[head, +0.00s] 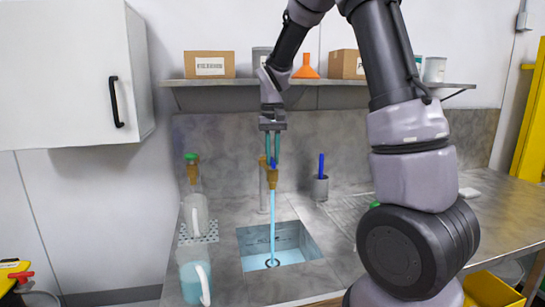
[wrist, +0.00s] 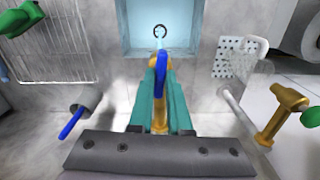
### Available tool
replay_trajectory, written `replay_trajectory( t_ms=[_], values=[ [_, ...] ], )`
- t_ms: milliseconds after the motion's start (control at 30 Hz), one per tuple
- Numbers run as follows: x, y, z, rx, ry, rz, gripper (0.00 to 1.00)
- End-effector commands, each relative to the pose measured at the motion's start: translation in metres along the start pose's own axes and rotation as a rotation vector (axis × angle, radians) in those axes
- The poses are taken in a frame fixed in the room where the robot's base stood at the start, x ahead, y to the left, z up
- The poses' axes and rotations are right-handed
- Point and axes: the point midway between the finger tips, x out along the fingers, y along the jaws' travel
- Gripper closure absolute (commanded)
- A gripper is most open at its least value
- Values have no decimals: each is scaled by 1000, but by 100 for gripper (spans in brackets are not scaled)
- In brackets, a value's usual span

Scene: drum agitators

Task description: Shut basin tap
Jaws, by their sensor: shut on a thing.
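The basin tap is a brass tap (head: 272,178) with a blue handle, standing over the sunken basin (head: 300,238). A blue stream of water (head: 273,225) runs from it down to the drain. My gripper (head: 272,155) points down from above, its two teal fingers shut on the tap's blue handle. In the wrist view the blue handle (wrist: 160,72) shows between the fingers (wrist: 160,98), with the brass body below it. The fingers hide part of the handle and tap body. The basin (wrist: 190,28) with its round drain lies ahead in the wrist view.
Left of the basin stand a brass tap with a green handle (head: 191,165) and a white jug (head: 195,213); a blue-filled jug (head: 194,280) is nearer. A grey cup with a blue pen (head: 320,187) stands right of the tap. A shelf (head: 220,82) with boxes hangs behind my arm.

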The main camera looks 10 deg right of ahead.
Motion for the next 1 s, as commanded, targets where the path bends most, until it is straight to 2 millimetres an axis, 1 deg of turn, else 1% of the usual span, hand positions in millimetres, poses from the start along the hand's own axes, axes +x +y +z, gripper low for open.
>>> replay_trajectory(
  t_ms=[267, 1000],
  values=[
    [0, 0, 0, 216, 0, 0, 100],
    [-1, 0, 0, 919, 1, -1, 100]
  ],
)
